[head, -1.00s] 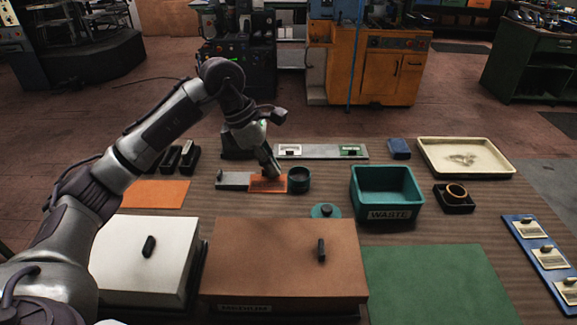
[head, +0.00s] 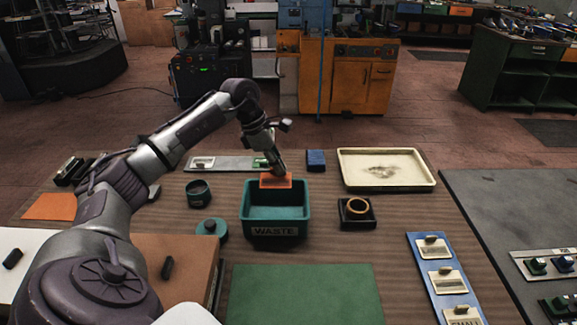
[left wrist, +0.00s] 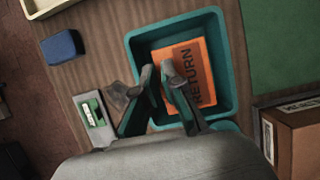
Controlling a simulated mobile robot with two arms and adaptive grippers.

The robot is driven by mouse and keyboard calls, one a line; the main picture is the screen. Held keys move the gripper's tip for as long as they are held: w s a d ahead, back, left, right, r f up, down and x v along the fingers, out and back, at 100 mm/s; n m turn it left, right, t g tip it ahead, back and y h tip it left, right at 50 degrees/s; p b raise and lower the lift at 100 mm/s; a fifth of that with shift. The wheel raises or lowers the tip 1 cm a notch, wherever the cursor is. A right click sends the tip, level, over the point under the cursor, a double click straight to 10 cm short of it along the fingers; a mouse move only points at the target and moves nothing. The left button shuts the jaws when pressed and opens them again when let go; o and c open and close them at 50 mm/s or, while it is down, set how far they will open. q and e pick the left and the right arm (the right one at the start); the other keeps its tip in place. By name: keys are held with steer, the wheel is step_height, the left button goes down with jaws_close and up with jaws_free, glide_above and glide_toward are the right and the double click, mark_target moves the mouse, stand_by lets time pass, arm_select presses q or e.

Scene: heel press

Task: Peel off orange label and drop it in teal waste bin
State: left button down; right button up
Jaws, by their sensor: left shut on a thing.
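The orange label (head: 276,182) hangs from my left gripper (head: 280,173) in the head view, at the back of the teal waste bin (head: 275,229). In the left wrist view the label (left wrist: 204,65) shows the word RETURN and lies within the outline of the bin (left wrist: 229,60). My left gripper (left wrist: 165,80) is shut on the label's edge, its fingers hiding part of it. Whether the label touches the bin cannot be told. My right gripper is not in view.
A blue block (head: 316,160) and a cream tray (head: 386,169) stand behind the bin. A black holder with a brass ring (head: 357,206) is to its right. A teal round cup (head: 199,193) and lid (head: 212,228) are to its left. A green mat (head: 303,295) lies in front.

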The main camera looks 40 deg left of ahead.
arm_select(q)
steer(key=shift+s+a+f+b, duration=0.2)
steer(key=shift+f+b, duration=0.15)
steer(key=shift+f, duration=0.15)
steer(key=shift+f+b, duration=0.3)
steer(key=shift+f, duration=0.1)
steer(key=shift+f+b, duration=2.85)
steer(key=shift+f, duration=1.45)
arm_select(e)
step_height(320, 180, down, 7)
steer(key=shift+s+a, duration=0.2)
arm_select(q)
steer(key=c, duration=0.7)
jaws_free()
steer(key=shift+c, duration=0.2)
steer(key=shift+d, duration=0.1)
steer(key=shift+r, duration=0.1)
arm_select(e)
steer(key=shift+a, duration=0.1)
arm_select(q)
steer(key=shift+w+r+p, duration=0.1)
steer(key=shift+r+p, duration=0.45)
steer(key=shift+r, duration=0.15)
steer(key=shift+r+p, duration=1.8)
steer(key=shift+r, duration=0.95)
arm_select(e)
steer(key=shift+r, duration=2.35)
